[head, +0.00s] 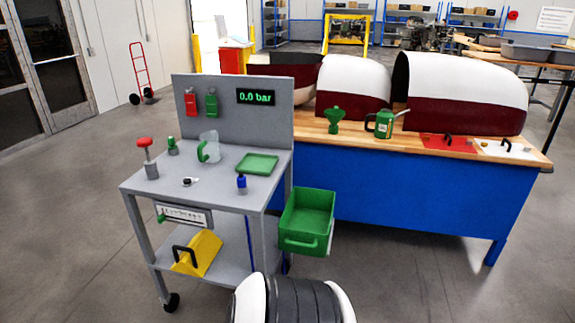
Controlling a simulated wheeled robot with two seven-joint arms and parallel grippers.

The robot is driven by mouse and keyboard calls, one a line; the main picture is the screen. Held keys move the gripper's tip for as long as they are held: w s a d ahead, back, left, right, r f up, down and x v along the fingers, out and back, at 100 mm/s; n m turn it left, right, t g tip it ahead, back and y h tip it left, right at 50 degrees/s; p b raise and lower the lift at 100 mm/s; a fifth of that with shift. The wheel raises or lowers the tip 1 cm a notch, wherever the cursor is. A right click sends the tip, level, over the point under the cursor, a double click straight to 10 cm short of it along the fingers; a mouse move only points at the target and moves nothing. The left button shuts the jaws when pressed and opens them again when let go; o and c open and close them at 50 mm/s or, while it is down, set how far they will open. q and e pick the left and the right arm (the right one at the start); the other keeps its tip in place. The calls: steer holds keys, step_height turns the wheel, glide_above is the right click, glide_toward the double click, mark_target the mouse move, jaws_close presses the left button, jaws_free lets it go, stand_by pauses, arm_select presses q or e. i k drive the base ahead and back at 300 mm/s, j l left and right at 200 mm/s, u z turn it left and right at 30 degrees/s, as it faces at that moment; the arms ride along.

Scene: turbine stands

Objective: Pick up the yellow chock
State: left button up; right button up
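The yellow chock (199,252) rests on the lower shelf of the grey cart (142,184), near its front left. It is wedge-shaped, with a black handle (184,257) on its front left side. The cart's upper shelf and a front panel sit above it. Neither of my grippers is in the head view.
A green bin (308,216) hangs at the cart's right side. A blue workbench (400,195) stands behind on the right. The floor left of the cart is clear.

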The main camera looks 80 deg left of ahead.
mark_target(195, 260)
steer(key=u, duration=3.5)
steer(key=z, duration=3.9)
steer(key=u, duration=3.9)
